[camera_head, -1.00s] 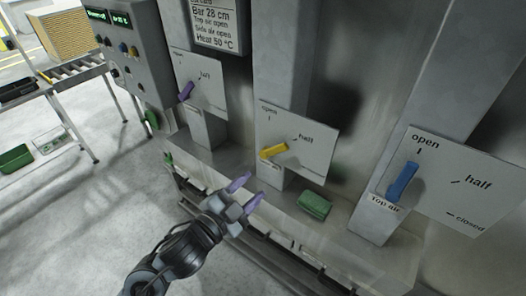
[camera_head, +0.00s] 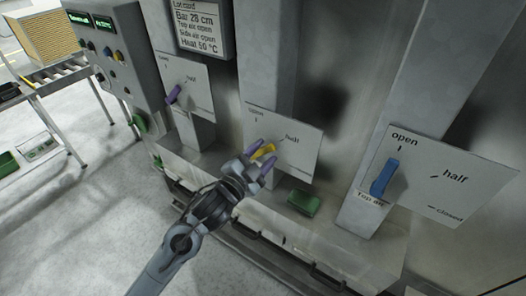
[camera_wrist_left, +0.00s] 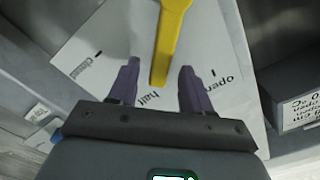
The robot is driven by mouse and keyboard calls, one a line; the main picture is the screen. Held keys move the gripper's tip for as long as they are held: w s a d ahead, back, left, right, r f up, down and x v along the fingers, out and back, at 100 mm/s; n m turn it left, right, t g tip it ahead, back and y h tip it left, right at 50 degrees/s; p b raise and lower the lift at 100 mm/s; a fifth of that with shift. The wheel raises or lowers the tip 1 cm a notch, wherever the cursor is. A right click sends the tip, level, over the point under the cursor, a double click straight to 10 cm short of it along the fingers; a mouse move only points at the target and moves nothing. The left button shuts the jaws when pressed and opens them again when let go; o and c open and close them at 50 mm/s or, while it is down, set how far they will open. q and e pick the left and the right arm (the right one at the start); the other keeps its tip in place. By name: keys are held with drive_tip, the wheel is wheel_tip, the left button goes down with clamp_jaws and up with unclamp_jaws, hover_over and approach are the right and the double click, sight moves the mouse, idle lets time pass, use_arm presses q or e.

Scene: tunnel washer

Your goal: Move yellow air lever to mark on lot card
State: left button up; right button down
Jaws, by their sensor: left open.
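The yellow air lever (camera_head: 264,151) is on a white plate (camera_head: 300,150) marked "open" and "half" in the head view. In the wrist view the yellow lever (camera_wrist_left: 169,40) reaches down between the fingers, its narrow tip close to the "half" mark. My left gripper (camera_head: 261,157) is open, its two purple fingers on either side of the lever, with gaps between them and it. The lot card (camera_head: 200,28) at the top reads Bar 28 cm, Top air open, Side air open, Heat 50 °C. My right gripper is not in view.
A blue lever (camera_head: 384,177) labelled "Top air" points to "open" at the right. A purple lever (camera_head: 174,95) is on a plate at the left. A green block (camera_head: 304,202) sits on the ledge below the yellow lever's plate. A control box (camera_head: 105,55) stands at the left.

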use_arm(q)
drive_tip(key=shift+w+d, duration=0.15)
drive_tip(key=shift+w, duration=0.05)
drive_tip(key=shift+c, duration=0.5)
clamp_jaws()
